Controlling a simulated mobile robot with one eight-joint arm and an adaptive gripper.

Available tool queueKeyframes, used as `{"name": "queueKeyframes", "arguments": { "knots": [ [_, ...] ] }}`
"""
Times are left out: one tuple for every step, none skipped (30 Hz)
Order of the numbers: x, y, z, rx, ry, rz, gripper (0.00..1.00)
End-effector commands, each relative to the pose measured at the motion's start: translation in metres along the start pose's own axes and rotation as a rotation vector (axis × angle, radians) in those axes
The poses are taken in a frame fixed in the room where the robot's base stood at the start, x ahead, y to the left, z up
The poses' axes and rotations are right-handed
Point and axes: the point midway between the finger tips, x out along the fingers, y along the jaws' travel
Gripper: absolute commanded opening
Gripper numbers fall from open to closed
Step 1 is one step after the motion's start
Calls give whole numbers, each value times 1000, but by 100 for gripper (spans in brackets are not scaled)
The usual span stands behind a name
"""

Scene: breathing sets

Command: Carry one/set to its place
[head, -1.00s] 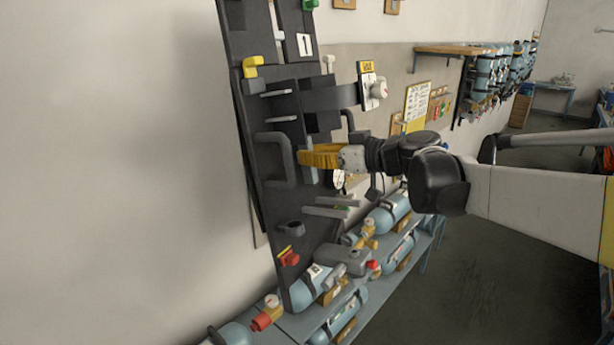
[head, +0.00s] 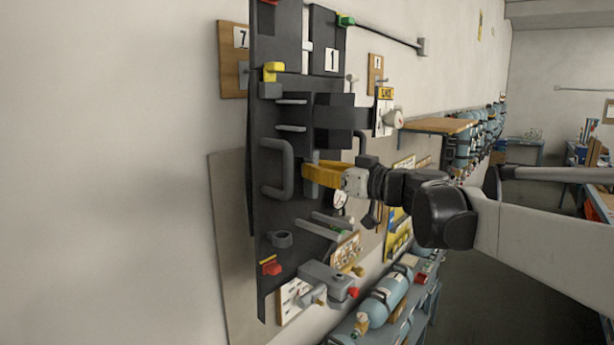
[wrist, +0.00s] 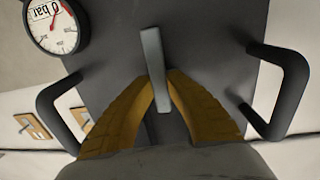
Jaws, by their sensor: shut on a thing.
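The breathing set is a tall dark backplate (head: 290,235) with handles, straps, a gauge and valve fittings, marked with a "1" label (head: 331,60). It hangs upright in front of the wall in the head view, slightly tilted. My gripper (head: 310,170) has yellow fingers and is shut on the set near its middle. In the wrist view the fingers (wrist: 160,85) close around a grey bar on the dark plate (wrist: 215,40). A handle (wrist: 285,90) stands at each side. The pressure gauge (wrist: 55,25) shows at top left. The set's far side is hidden.
Wooden wall plates carry labels, one marked "7" (head: 234,60). Below right, a blue bench holds light-blue cylinders (head: 385,295). A wooden shelf (head: 440,126) with more cylinders stands further along the wall. Open floor (head: 470,290) lies at the lower right.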

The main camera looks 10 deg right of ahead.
Motion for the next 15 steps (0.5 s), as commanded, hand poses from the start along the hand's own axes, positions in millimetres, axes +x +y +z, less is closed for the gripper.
{"name": "queueKeyframes", "arguments": {
  "knots": [
    [0,0,-1,2,2,0,0],
    [0,0,-1,1,2,0,0],
    [0,0,-1,1,2,0,0],
    [0,0,-1,1,2,0,0],
    [0,0,-1,1,2,0,0],
    [0,0,-1,1,2,0,0],
    [0,0,-1,1,2,-1,0],
    [0,0,-1,0,2,-3,0],
    [0,0,-1,-2,1,-8,0],
    [0,1,-2,-4,1,-13,0],
    [0,1,-2,-8,0,-20,0],
    [0,2,-2,-15,-1,-35,0],
    [0,2,-3,-21,-2,-47,0],
    [2,1,-2,-20,-2,-45,0],
    [4,0,-2,-20,-2,-45,0]
  ]
}}
